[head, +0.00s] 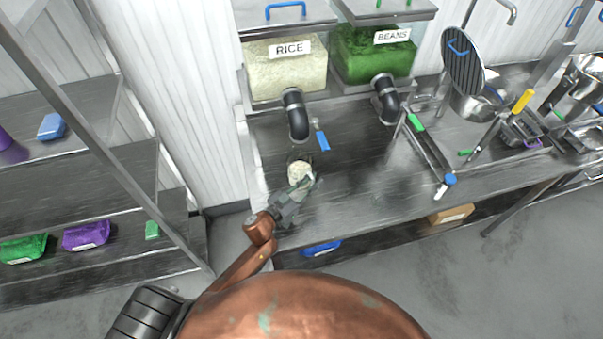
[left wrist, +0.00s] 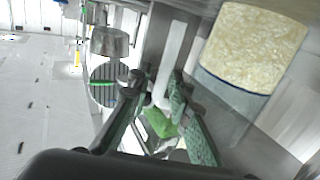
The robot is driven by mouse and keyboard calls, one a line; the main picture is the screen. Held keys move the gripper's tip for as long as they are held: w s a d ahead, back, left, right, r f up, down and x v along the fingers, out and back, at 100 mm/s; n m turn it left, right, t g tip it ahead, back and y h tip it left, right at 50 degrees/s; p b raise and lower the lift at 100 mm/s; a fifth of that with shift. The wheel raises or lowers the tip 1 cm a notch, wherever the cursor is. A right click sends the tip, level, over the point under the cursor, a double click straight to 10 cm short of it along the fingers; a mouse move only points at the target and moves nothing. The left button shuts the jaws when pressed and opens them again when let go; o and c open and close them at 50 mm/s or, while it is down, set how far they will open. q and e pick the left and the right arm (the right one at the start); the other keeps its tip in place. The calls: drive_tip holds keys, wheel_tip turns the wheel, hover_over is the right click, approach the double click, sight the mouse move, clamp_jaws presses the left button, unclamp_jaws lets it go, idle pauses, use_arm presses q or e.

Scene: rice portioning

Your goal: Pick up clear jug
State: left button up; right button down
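The clear jug (head: 299,171) stands on the steel counter below the rice dispenser's black spout, with pale rice in it. In the left wrist view the jug (left wrist: 252,48) fills the upper right, its rice showing through the wall. My left gripper (head: 301,187) is at the near side of the jug, its fingers close against it. In the left wrist view the fingertips (left wrist: 155,88) stand apart, left of the jug's body. I cannot make out whether the clear handle is between them. My right gripper is out of view.
The rice dispenser (head: 284,72) and the beans dispenser (head: 372,55) stand at the back, with black spouts (head: 297,115) over the counter. A blue-handled tool (head: 321,136) lies right of the jug. The counter's front middle (head: 350,190) is clear.

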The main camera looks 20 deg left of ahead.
use_arm(q)
drive_tip(key=shift+c, duration=0.6)
clamp_jaws()
drive_tip(key=shift+r, duration=0.1)
